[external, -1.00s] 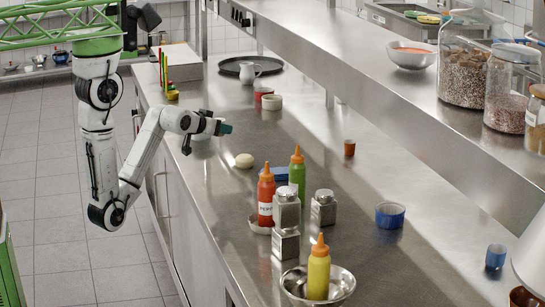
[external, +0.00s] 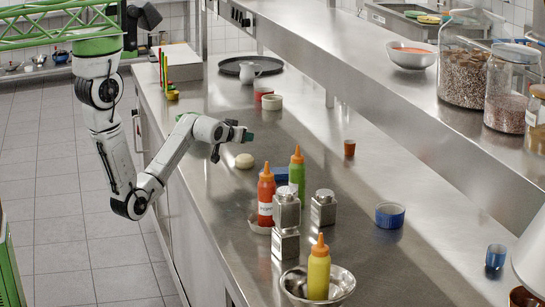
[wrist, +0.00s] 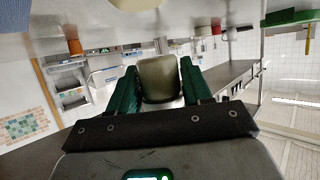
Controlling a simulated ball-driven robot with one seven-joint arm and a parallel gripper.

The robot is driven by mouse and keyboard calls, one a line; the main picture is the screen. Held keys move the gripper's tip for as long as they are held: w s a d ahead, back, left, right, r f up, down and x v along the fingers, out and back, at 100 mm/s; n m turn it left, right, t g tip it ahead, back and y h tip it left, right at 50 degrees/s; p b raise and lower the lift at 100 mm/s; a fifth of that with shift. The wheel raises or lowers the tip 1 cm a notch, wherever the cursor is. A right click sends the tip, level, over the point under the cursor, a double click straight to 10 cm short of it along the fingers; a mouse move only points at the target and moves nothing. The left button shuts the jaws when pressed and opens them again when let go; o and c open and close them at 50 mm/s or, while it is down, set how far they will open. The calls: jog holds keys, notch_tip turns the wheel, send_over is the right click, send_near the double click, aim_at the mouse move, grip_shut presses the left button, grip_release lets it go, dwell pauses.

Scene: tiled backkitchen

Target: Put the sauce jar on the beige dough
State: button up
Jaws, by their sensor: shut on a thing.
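My gripper (external: 247,135) reaches over the counter from the left, with its green fingertips above and just behind the beige dough (external: 244,161). The dough is a small pale round lump on the counter and nothing rests on it. In the wrist view my gripper (wrist: 158,72) is shut on a smooth olive-beige thing, which I take to be the sauce jar (wrist: 160,80). It sits between the two green fingers. The external view barely shows it, so its tilt is unclear there.
A red bottle (external: 265,198), green bottle (external: 297,174) and metal shakers (external: 323,208) stand in front of the dough. A yellow bottle (external: 319,272) stands in a metal bowl (external: 342,285). A raised steel shelf (external: 385,85) runs along the right.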

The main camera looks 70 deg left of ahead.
aim_at(244, 156)
jog(key=shift+w+a+f, duration=0.15)
jog(key=shift+w+f, duration=0.3)
jog(key=shift+f, duration=0.1)
jog(key=shift+w+a+f+p, duration=0.1)
jog(key=shift+w+f+p, duration=0.1)
jog(key=shift+f, duration=0.75)
jog(key=shift+w+f+p, duration=0.1)
jog(key=shift+f+p, duration=0.05)
jog(key=shift+f, duration=0.75)
jog(key=shift+f, duration=0.1)
jog(key=o, duration=1.1)
jog(key=shift+s, duration=0.1)
jog(key=v, duration=1.2)
jog(key=shift+b, duration=0.45)
